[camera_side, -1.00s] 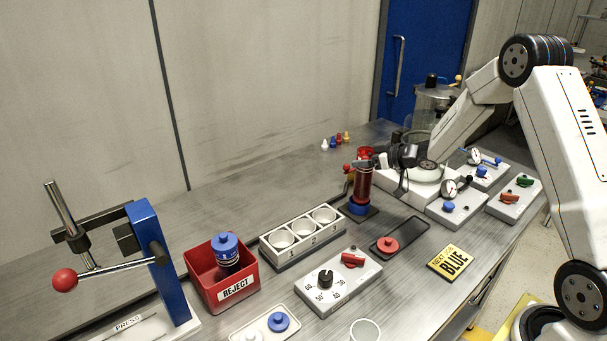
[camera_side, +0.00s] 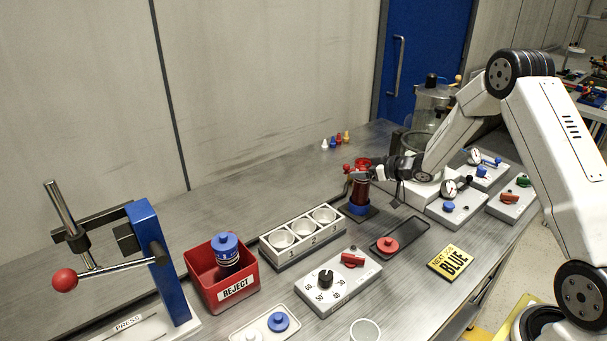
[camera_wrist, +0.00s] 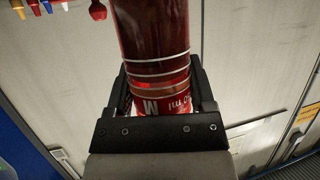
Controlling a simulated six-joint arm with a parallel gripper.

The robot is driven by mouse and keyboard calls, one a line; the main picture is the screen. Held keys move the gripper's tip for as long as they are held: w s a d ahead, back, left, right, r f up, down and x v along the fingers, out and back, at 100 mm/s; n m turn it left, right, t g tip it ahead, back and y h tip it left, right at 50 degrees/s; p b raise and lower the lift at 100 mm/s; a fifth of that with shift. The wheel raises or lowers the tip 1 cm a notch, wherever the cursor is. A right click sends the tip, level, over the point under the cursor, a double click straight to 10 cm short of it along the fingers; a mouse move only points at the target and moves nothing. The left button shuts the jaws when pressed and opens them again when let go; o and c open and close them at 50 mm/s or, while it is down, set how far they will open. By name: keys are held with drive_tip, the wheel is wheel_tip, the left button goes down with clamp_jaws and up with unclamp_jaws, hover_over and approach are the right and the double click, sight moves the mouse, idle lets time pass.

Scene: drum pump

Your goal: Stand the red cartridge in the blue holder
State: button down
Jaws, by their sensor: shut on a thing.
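The red cartridge (camera_side: 360,190) is upright in the side view, with its lower end at the blue holder (camera_side: 357,209). Whether its base rests fully on the holder's floor, I cannot tell. My gripper (camera_side: 372,176) is shut on the cartridge from the right side. In the wrist view the red cartridge (camera_wrist: 152,45) fills the middle, between the two black fingers of my gripper (camera_wrist: 157,95). Pale rings and part of a label show on it. The holder is not seen in the wrist view.
A white block with three cups (camera_side: 301,236), a dial box (camera_side: 338,283) and a dark tray with a red cap (camera_side: 388,245) stand in front. A red reject bin (camera_side: 213,290) holding a blue cartridge (camera_side: 227,251) is left. Valve boxes (camera_side: 455,211) stand right.

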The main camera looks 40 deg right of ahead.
drive_tip(key=shift+f, duration=0.1)
unclamp_jaws()
drive_tip(key=shift+s+d+r, duration=0.1)
drive_tip(key=shift+s+r, duration=0.15)
drive_tip(key=shift+r, duration=0.05)
drive_tip(key=v, duration=1.1)
drive_tip(key=shift+s, duration=0.2)
